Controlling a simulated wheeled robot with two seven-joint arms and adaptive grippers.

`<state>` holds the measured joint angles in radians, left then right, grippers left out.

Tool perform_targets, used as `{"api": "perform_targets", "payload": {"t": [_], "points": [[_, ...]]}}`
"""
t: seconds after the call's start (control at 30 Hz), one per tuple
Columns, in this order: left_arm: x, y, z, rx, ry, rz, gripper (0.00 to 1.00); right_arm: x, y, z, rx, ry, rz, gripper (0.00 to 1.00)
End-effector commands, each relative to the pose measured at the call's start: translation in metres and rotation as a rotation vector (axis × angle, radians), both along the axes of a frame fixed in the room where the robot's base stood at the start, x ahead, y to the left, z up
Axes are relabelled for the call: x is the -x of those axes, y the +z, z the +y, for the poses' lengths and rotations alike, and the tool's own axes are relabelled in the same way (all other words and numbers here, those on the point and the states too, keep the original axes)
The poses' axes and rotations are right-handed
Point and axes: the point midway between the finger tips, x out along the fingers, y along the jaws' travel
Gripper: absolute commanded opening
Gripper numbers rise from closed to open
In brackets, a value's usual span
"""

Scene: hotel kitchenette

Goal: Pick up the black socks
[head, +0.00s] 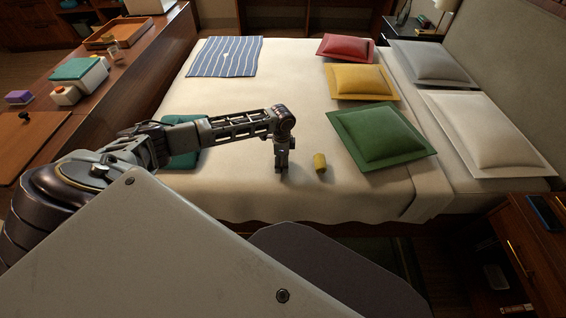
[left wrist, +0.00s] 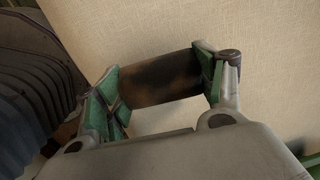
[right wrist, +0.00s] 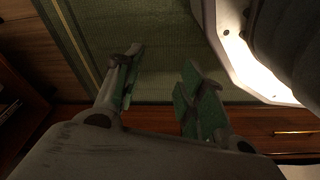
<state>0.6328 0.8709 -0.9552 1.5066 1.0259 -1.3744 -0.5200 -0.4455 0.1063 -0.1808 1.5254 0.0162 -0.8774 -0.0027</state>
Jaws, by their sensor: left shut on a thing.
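My left gripper (head: 283,170) points down at the front part of the bed and is shut on a dark, rolled bundle, the black socks (left wrist: 160,78). In the left wrist view the socks lie crosswise between the green-padded fingers (left wrist: 163,85), with the cream bedspread behind them. I cannot tell whether they touch the bed. In the head view the socks cannot be made out at the gripper. My right gripper (right wrist: 160,85) shows only in the right wrist view, its fingers apart and nothing between them, above a green rug.
A yellow roll (head: 320,162) lies just right of my left gripper on the bed (head: 270,85). A striped cloth (head: 225,56) is farther back. The bed's middle is clear.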

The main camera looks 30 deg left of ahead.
Motion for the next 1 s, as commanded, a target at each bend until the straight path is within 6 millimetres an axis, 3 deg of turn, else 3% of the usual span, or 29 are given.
{"api": "perform_targets", "payload": {"t": [0.37, 1.0], "points": [[0.000, 0.012, 0.000, -0.001, 0.000, -0.001, 0.45, -0.001, -0.003, -0.002, 0.001, -0.002, -0.006, 0.40], [0.000, 0.089, 0.000, 0.001, 0.000, -0.001, 0.45, 0.022, -0.044, -0.024, 0.021, -0.007, -0.029, 0.40]]}}
